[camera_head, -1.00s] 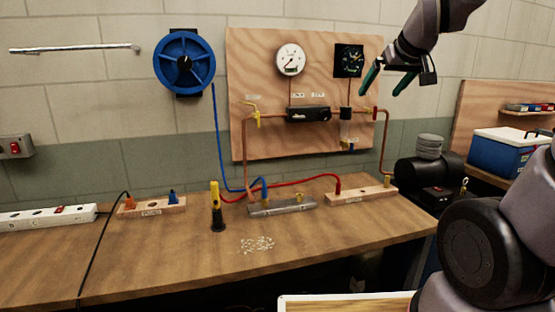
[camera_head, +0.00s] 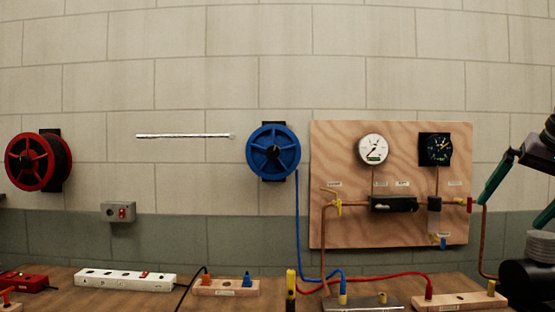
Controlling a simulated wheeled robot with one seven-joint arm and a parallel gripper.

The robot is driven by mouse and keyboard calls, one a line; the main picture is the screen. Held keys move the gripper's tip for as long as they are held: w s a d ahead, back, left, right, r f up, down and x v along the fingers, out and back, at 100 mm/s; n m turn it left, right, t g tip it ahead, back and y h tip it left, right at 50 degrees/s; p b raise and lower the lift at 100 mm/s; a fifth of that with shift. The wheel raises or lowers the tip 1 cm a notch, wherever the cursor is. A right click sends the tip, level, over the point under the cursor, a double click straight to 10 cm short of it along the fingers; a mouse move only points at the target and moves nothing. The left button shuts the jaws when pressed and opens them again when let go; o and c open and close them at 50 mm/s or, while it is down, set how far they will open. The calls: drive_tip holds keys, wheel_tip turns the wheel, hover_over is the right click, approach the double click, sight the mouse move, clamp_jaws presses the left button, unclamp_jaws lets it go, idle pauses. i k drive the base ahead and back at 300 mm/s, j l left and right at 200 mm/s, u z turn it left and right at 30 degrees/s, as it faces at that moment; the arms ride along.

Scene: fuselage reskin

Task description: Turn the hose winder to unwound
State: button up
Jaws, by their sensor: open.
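A blue spoked reel (camera_head: 273,151) with a dark hub is mounted on the wall left of the wooden gauge panel. A blue hose (camera_head: 298,220) hangs from its lower right side down to the bench. A red spoked reel (camera_head: 38,161) is on the wall at the far left; no hose shows hanging from it. I cannot tell which reel the task means. My gripper (camera_head: 519,199) is at the right edge, open and empty, with teal fingers pointing down and left. It is well apart from both reels, right of the panel. Part of it is cut off by the frame.
The gauge panel (camera_head: 340,150) carries dials, valves and copper pipes between my gripper and the blue reel. A metal bar (camera_head: 185,136) and grey switch box (camera_head: 118,211) are on the wall. A power strip (camera_head: 125,278), wooden blocks and a red hose lie on the bench.

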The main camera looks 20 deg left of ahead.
sight(273, 151)
drive_tip(key=j+z, duration=0.1)
drive_tip(key=j, duration=0.4)
drive_tip(key=k+j+z, duration=0.15)
drive_tip(key=j, duration=0.4)
drive_tip(key=j+z, duration=0.1)
drive_tip(key=j, duration=0.4)
drive_tip(key=k+j+z, duration=0.15)
drive_tip(key=j, duration=0.35)
drive_tip(key=j+z, duration=0.1)
drive_tip(key=j, duration=0.4)
drive_tip(key=k, duration=0.05)
